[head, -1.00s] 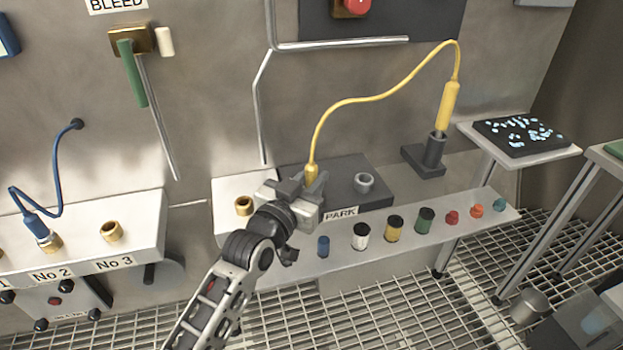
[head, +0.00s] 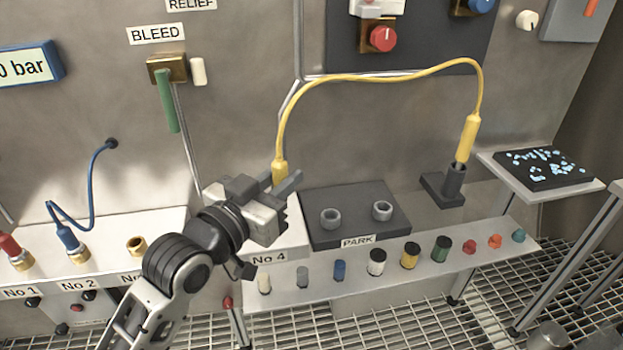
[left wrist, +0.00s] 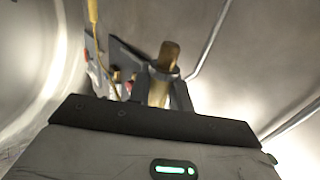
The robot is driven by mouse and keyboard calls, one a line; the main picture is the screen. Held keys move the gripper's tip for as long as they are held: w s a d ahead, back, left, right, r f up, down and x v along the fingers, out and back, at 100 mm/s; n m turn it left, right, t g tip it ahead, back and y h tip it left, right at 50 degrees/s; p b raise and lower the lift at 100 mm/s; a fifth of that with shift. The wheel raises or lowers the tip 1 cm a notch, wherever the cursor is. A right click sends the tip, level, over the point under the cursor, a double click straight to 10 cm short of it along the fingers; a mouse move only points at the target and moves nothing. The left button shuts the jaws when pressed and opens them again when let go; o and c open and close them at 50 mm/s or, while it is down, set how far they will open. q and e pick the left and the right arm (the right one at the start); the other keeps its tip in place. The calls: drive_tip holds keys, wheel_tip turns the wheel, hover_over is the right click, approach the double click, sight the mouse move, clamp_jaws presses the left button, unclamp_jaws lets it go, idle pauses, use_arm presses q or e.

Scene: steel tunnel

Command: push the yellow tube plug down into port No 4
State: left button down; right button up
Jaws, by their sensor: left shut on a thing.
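My left gripper (head: 276,188) is shut on the yellow tube plug (head: 279,171), which stands roughly upright in the jaws. In the left wrist view the plug (left wrist: 163,72) shows between the fingers. Its yellow tube (head: 350,78) arches right to a yellow handle-like end (head: 468,138) at a dark stand. The gripper is in front of the white ledge marked by the No 4 label (head: 268,257). The port No 4 opening and the plug's lower end are hidden behind the gripper, so I cannot tell how they line up. My right gripper is not in view.
The dark PARK block (head: 358,239) with two empty grey sockets is just right of the gripper. Several coloured caps stand on the lower shelf (head: 345,285). Port No 3 (head: 137,245) is open on the left; a blue hose plug (head: 68,238) sits in No 2.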

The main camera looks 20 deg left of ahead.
use_arm(q)
drive_tip(key=w+a+f+p, duration=0.2)
drive_tip(key=a, duration=0.3)
drive_tip(key=shift+w+a+f, duration=0.15)
drive_tip(key=shift+a, duration=0.1)
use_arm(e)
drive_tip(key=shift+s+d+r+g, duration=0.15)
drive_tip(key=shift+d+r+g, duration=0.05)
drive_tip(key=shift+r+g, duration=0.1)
use_arm(q)
wheel_tip(320, 180, down, 4)
drive_tip(key=shift+f+b, duration=0.15)
drive_tip(key=shift+b, duration=0.95)
drive_tip(key=shift+f+b, duration=0.5)
drive_tip(key=shift+f, duration=0.3)
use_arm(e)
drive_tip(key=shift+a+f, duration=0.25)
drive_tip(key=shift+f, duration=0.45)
